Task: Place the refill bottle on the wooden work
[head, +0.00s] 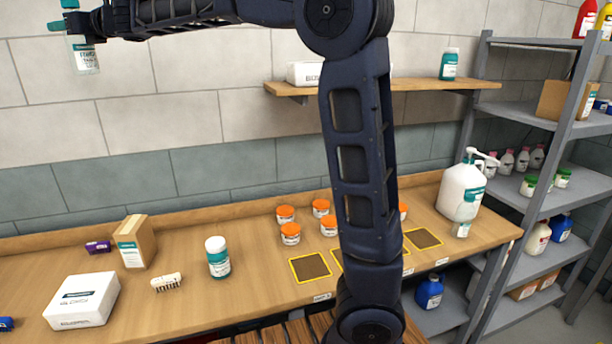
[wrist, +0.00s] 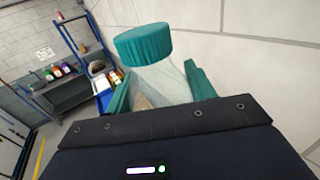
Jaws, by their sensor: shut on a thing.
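The refill bottle (head: 86,58), clear with a teal and white label, is high at the upper left in the head view, well above the worktop. In the wrist view the bottle (wrist: 160,83) shows its teal screw cap and clear body. My gripper (head: 72,32) is shut on it; its teal fingers press both sides in the wrist view (wrist: 158,88). The wooden worktop (head: 190,240) runs along the wall below, apart from the bottle. My arm hides part of the worktop's middle.
A wall shelf (head: 430,84) and grey rack (head: 535,120) stand right.

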